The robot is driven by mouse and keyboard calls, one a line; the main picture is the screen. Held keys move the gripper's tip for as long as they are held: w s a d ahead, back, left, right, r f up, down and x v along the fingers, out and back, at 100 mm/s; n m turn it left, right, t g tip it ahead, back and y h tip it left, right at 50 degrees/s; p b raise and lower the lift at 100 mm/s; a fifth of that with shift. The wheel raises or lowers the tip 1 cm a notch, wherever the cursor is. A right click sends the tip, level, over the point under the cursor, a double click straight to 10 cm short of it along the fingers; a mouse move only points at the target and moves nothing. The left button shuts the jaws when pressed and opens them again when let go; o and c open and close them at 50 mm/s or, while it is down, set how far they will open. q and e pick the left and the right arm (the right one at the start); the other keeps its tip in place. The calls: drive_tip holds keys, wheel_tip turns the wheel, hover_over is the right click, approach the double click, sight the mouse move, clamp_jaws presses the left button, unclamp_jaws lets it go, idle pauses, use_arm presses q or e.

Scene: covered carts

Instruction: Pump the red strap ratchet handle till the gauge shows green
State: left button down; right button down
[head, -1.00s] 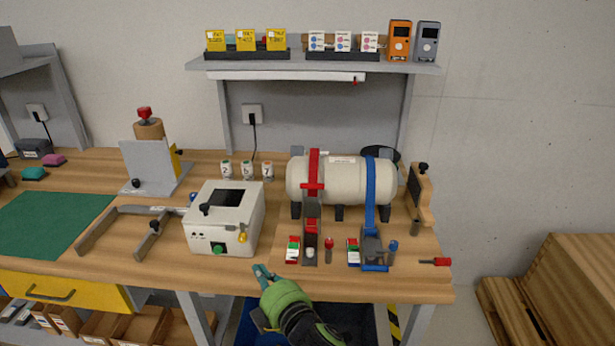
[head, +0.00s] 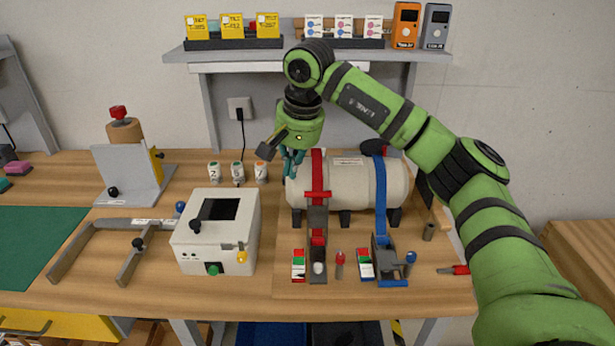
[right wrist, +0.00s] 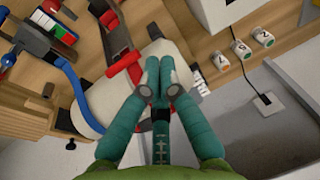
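The red strap (head: 317,170) runs over a cream tank (head: 350,180) and down to its ratchet (head: 318,220), a grey frame with red parts in front of the tank. A gauge (head: 298,265) with green, white and red bands stands left of the ratchet's lower end; its reading is too small to tell. My right gripper (head: 291,163) points down at the tank's left end, just left of the red strap. Its teal fingers lie together, empty, in the right wrist view (right wrist: 158,75), beside the red crossbar (right wrist: 125,64). My left gripper is out of view.
A blue strap (head: 381,190) with its own ratchet (head: 388,265) and gauge (head: 365,264) is on the right. A white box (head: 218,235) stands left; numbered canisters (head: 237,172) stand behind it. A red-topped peg (head: 340,262) is beside the red ratchet. The shelf (head: 300,56) overhangs the back.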

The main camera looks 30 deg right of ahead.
drive_tip(key=d, duration=0.1)
drive_tip(key=d+r+h, duration=0.1)
drive_tip(key=d, duration=0.1)
drive_tip(key=s+d+r+h, duration=0.1)
drive_tip(key=d, duration=0.1)
drive_tip(key=p+x, duration=0.2)
drive_tip(key=x, duration=0.7)
drive_tip(key=shift+f+g, duration=0.2)
drive_tip(key=shift+g, duration=0.1)
drive_tip(key=shift+s, duration=0.15)
